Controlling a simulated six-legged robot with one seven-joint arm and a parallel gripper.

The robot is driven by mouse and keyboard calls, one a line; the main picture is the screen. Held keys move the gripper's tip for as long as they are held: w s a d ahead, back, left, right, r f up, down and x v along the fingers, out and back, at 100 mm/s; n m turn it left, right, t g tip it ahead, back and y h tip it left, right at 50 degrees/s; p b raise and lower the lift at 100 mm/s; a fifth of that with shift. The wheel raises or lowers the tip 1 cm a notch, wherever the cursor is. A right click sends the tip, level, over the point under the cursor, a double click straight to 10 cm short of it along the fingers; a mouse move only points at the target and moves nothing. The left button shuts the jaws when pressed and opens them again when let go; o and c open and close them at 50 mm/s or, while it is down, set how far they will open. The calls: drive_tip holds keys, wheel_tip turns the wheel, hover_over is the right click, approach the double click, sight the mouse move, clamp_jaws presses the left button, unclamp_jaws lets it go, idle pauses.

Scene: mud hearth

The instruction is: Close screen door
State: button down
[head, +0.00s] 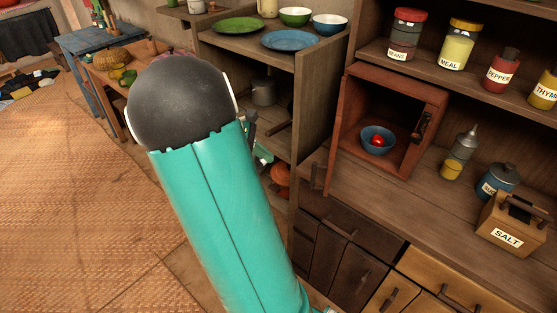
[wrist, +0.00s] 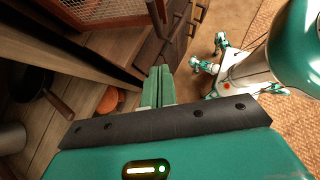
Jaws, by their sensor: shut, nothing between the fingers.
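A small red-brown cupboard (head: 387,80) stands on the counter with its front open. A blue bowl (head: 377,138) holding a red round thing sits inside it. A narrow red-brown upright (head: 327,165) at its left front looks like the open screen door seen nearly edge-on, but I cannot be sure. In the wrist view a mesh panel in a red-brown frame (wrist: 85,12), likely the screen door, shows at the upper left. My gripper (wrist: 160,72) is shut and empty, below and right of that panel. In the head view my arm mostly hides it; a green part (head: 262,153) shows left of the cupboard.
Open shelves with plates (head: 290,40), a grey pot (head: 263,92) and an orange pot (head: 281,175) stand close beside my arm. Jars (head: 404,35) line the upper right shelf. A salt box (head: 512,222) sits on the counter.

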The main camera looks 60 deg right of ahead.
drive_tip(key=s+d+r+x, duration=0.1)
drive_tip(key=r+x, duration=0.1)
drive_tip(key=x, duration=0.9)
drive_tip(key=shift+s+f, duration=0.25)
drive_tip(key=shift+s, duration=0.35)
drive_tip(key=shift+s, duration=0.1)
